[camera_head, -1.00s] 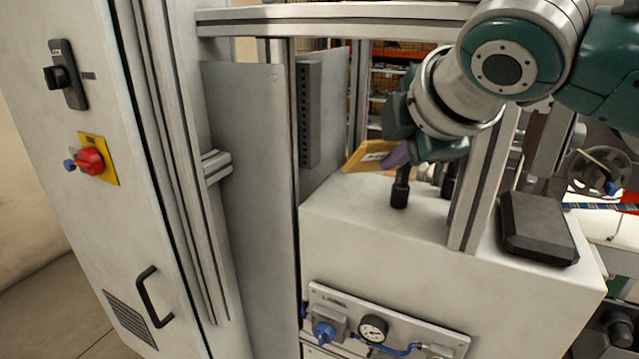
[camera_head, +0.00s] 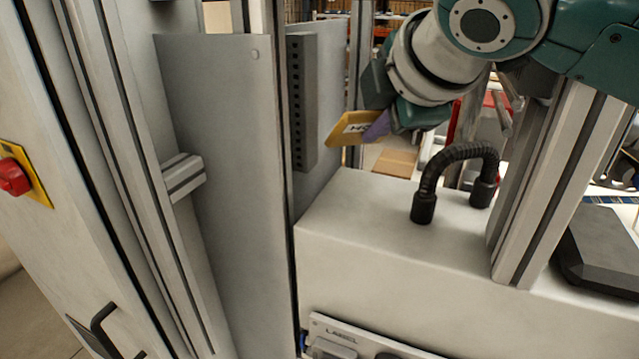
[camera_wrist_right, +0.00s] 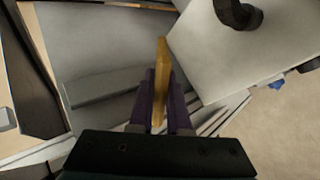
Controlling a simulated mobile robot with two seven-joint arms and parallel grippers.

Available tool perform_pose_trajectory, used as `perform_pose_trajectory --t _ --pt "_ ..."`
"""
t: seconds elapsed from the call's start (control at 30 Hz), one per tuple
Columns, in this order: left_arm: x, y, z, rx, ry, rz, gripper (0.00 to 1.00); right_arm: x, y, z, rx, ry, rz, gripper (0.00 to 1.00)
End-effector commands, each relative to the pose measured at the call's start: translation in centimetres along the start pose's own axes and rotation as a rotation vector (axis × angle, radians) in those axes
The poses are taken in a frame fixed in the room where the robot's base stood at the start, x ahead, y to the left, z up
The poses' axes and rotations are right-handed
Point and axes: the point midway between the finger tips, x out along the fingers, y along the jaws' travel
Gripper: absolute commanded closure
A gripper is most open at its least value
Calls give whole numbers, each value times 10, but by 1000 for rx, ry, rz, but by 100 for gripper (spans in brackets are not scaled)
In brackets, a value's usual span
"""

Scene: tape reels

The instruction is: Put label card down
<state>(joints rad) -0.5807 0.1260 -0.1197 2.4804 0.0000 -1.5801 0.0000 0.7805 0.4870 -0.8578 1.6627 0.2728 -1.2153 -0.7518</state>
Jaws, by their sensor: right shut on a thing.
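The label card (camera_head: 351,128) is a yellow plate with a white strip and dark lettering, partly hidden by a purple finger in the head view. My right gripper (camera_head: 378,126) is shut on it and holds it tilted, in the air behind the white machine box. In the right wrist view the card (camera_wrist_right: 161,75) shows nearly edge-on, upright between the two purple fingers of the right gripper (camera_wrist_right: 160,102). My left gripper is not in view.
A white machine box (camera_head: 390,255) with a black curved hose (camera_head: 452,158) on top stands in front. Grey panels (camera_head: 220,150) and a dark slotted strip (camera_head: 302,100) are to the left. A metal post (camera_head: 550,190) rises at right. A tan surface (camera_head: 396,162) lies behind.

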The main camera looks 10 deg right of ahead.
Motion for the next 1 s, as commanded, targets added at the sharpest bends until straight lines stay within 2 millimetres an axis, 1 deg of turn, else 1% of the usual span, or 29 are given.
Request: perform_pose_trajectory --t 0.03,0.3,0.4,0.6,0.9,0.93,1.0 --pt "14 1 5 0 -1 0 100 9 -10 0 0 0 1 100" --pt "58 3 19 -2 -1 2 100 33 -39 0 -1 0 2 100" --pt "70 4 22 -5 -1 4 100 40 -48 0 -1 0 0 100" --pt "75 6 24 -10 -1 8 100 51 -60 0 1 0 0 100" --pt "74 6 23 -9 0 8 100 52 -62 0 0 0 0 100" --pt "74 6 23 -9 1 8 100 52 -62 0 0 0 0 83" --pt "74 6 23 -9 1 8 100 52 -62 0 0 0 0 76"
